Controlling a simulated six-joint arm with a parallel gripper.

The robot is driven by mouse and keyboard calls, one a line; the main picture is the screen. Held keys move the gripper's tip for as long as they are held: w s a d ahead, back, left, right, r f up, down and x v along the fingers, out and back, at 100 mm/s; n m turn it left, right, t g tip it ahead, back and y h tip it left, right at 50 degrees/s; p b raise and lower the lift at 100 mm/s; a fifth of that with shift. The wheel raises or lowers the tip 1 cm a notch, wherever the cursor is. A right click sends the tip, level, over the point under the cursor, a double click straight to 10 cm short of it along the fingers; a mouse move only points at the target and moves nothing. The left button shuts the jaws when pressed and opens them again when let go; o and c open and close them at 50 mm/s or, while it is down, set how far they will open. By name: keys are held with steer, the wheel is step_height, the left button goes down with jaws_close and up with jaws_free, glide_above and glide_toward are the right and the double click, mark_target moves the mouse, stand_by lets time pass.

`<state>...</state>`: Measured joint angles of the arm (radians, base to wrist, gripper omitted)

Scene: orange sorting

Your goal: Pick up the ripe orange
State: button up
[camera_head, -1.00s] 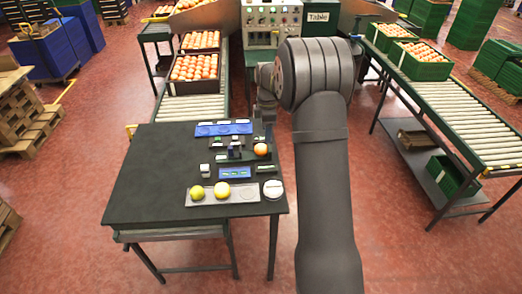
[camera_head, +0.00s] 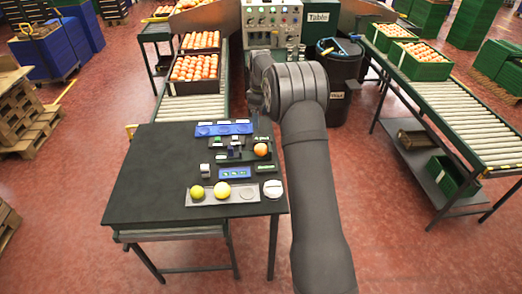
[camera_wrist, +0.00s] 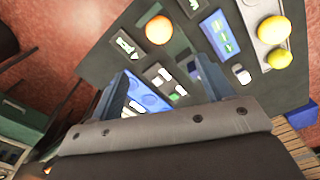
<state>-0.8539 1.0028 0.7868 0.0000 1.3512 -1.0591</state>
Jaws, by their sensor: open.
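The ripe orange (camera_head: 261,150) sits toward the right side of the dark table (camera_head: 150,180), among small devices. In the wrist view the orange (camera_wrist: 159,30) lies beyond my fingertips, near the top centre. My gripper (camera_wrist: 160,85) is open and empty, its two blue-grey fingers wide apart above the table and apart from the orange. In the head view my arm's end is over the back right of the table, and its fingers cannot be made out. Two yellow fruits (camera_head: 197,192) (camera_head: 222,190) rest on a grey tray (camera_head: 247,187) at the front.
A blue tray (camera_head: 222,128) lies at the table's back, and a smaller blue panel (camera_head: 234,173) lies before the orange. A white round object (camera_head: 273,189) sits by the front right edge. Small labelled blocks surround the orange. The table's left half is clear. A dark bin (camera_head: 340,85) stands behind my arm.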

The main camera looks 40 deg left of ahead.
mark_target(261, 145)
step_height(261, 145, down, 16)
steer(key=shift+w+f, duration=0.15)
steer(key=shift+f, duration=0.05)
steer(key=c, duration=1.1)
steer(key=shift+c, duration=0.2)
steer(key=shift+r, duration=0.15)
